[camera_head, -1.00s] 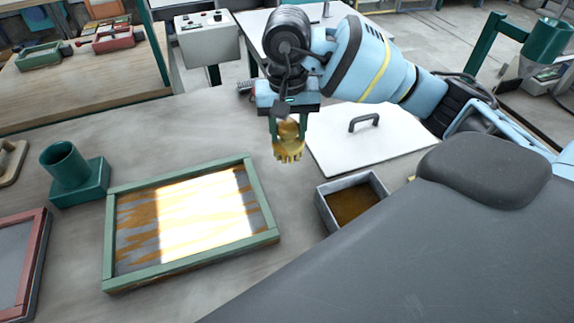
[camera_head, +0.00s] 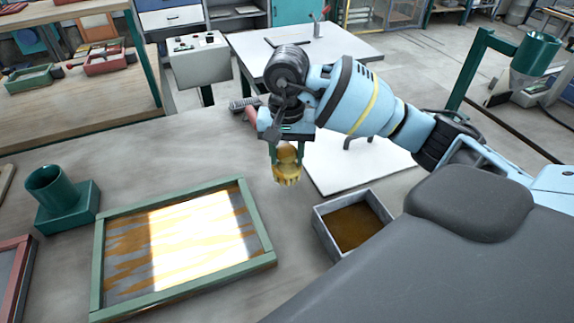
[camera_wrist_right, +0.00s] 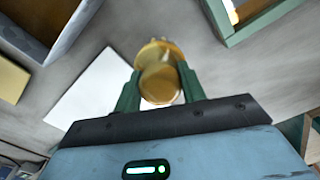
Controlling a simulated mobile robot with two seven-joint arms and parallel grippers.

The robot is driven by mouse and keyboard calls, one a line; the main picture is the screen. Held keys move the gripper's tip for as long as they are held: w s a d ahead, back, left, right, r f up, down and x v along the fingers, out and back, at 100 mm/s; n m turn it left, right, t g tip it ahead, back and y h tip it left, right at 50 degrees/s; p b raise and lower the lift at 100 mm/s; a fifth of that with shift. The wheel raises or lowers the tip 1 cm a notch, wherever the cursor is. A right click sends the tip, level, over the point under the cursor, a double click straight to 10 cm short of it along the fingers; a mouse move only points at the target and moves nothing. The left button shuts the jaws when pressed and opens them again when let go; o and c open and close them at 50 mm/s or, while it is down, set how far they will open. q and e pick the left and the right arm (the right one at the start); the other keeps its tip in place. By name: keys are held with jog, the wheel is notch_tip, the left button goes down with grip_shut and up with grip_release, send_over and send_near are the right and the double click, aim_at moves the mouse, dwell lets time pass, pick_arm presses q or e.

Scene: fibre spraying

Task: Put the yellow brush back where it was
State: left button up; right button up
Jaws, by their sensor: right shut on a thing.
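The yellow brush (camera_head: 287,171) hangs from my right gripper (camera_head: 287,149), its bristles pointing down. My right gripper is shut on it and holds it above the grey table, between the green frame and the white board. The wrist view also shows the brush (camera_wrist_right: 160,72) between the green fingers of the right gripper (camera_wrist_right: 155,88). Whether the brush touches anything below cannot be told, but it seems to hang free. My left gripper is not in view.
A green-framed screen (camera_head: 265,258) lies at left and a grey tray of brown material (camera_head: 322,232) at right. A white board with a handle (camera_head: 325,170) lies behind. A green cylinder holder (camera_head: 75,215) stands far left. Bare table (camera_head: 150,150) lies behind the screen.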

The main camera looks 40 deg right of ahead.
aim_at(287, 167)
jog(key=shift+f, duration=1.85)
jog(key=shift+f, duration=0.15)
jog(key=o, duration=0.9)
jog(key=shift+o, duration=0.2)
notch_tip(287, 167, up, 12)
jog(key=shift+r+p, duration=0.2)
jog(key=shift+p, duration=0.15)
